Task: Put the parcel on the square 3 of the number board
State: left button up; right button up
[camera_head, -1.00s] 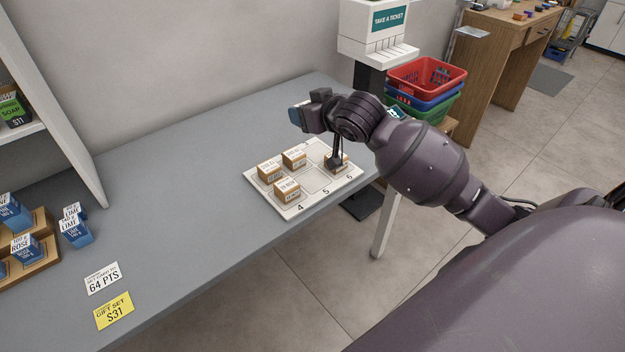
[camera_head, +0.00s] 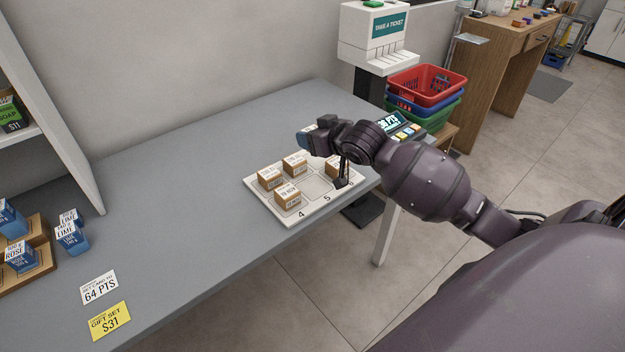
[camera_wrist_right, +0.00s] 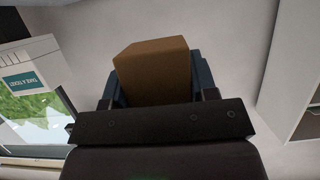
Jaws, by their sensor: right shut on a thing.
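The white number board (camera_head: 318,186) lies at the right end of the grey counter. Brown parcels with white labels stand on it: one at the back left (camera_head: 270,178), one beside it (camera_head: 295,166), one behind the 4 (camera_head: 288,197), and one near the 6 (camera_head: 332,167), partly covered by my arm. The square behind the 5 is bare. My arm hides the back right of the board, where square 3 lies. My right gripper (camera_head: 305,137) is above the board's back edge, pointing left. In the right wrist view it is shut on a brown parcel (camera_wrist_right: 153,72). My left gripper is out of view.
A ticket stand (camera_head: 377,35) and stacked baskets (camera_head: 428,84) stand beyond the counter's right end, near a small display (camera_head: 393,123). Blue boxes (camera_head: 72,238) and price cards (camera_head: 110,321) are at the left. The counter's middle (camera_head: 180,190) is clear.

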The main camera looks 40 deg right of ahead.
jog(key=b, duration=0.2)
send_over(314, 186)
notch_tip(314, 186, down, 9)
jog(key=shift+a+r, duration=0.1)
notch_tip(314, 186, down, 4)
jog(key=shift+r, duration=0.2)
jog(key=shift+f, duration=0.4)
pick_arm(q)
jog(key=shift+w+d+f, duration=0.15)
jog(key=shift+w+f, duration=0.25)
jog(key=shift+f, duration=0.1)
pick_arm(e)
jog(key=shift+f, duration=0.15)
jog(key=o, duration=1)
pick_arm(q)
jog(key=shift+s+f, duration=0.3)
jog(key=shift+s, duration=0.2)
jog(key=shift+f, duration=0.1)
pick_arm(e)
jog(key=shift+f, duration=0.15)
